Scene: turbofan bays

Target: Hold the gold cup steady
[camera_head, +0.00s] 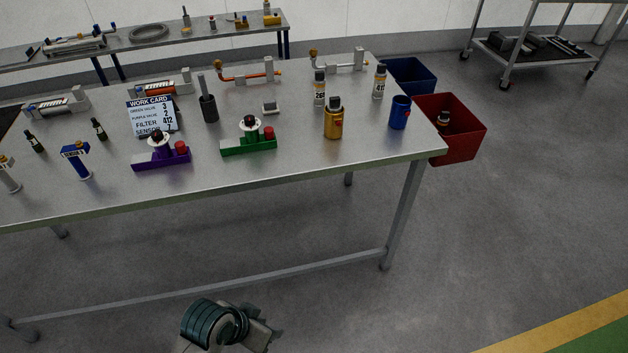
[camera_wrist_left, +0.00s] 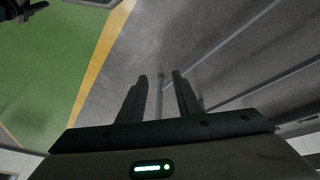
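The gold cup (camera_head: 334,123) stands upright near the right end of the metal workbench, with a dark-topped item showing in its mouth. My left gripper (camera_wrist_left: 160,76) is open and empty in the left wrist view, its two dark fingers apart above bare floor. In the head view, a dark ribbed part of my arm shows at the bottom, below the front edge of the bench and well away from the cup. The cup is out of the left wrist view. My right gripper is not in view.
On the workbench (camera_head: 240,188), a blue cup (camera_head: 399,114) stands right of the gold one, two labelled bottles stand behind, and a green fixture (camera_head: 250,147) sits to the left. A red bin (camera_head: 462,130) and a blue bin (camera_head: 412,76) adjoin the right end. Open floor lies in front.

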